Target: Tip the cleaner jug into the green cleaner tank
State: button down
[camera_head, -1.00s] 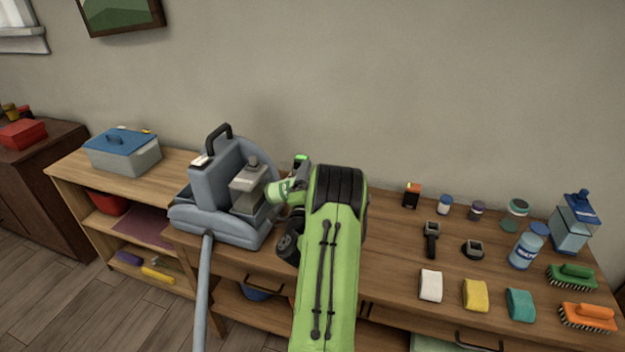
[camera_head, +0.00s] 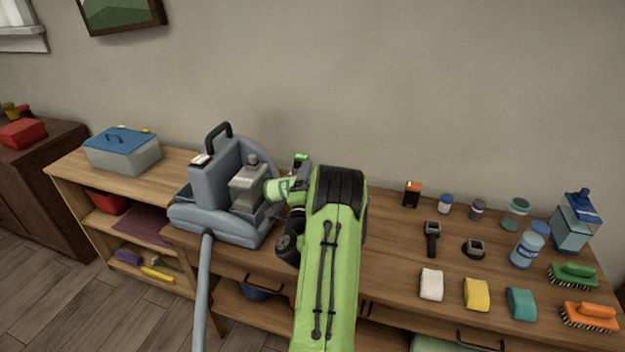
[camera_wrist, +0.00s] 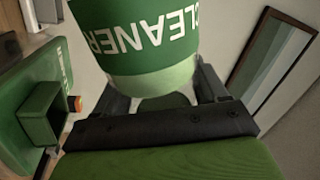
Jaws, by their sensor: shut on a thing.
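The cleaner jug (camera_head: 279,189) is green and pale, and it is tilted over beside the right side of the grey machine. In the wrist view the jug (camera_wrist: 140,35) fills the upper middle, with its word CLEANER upside down. My gripper (camera_wrist: 163,92) is shut on the jug, one finger on each side. A green tank (camera_wrist: 55,115) with a square, open-looking inlet stands at the left of the wrist view, apart from the jug there. In the head view a small green top (camera_head: 301,157) shows behind my arm; the rest is hidden. The jug's mouth is not clearly visible.
The grey machine (camera_head: 216,185) with a hose stands left of my gripper, close to the jug. Bottles, sponges (camera_head: 476,294), brushes (camera_head: 573,276) and a blue-capped container (camera_head: 574,222) occupy the table's right side. A lidded box (camera_head: 123,152) stands at far left.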

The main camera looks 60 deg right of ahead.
jog(key=shift+f+m+g+b, duration=0.4)
jog(key=shift+m+b, duration=0.15)
jog(key=shift+m, duration=0.25)
dwell(1.0)
jog(key=shift+m, duration=0.3)
jog(key=shift+f+h, duration=0.2)
jog(key=shift+h, duration=0.1)
jog(key=shift+b, duration=0.3)
jog(key=shift+f+m, duration=0.1)
jog(key=shift+m, duration=0.3)
jog(key=shift+f+m+g, duration=0.15)
jog(key=shift+m+g, duration=0.15)
jog(key=shift+b, duration=0.3)
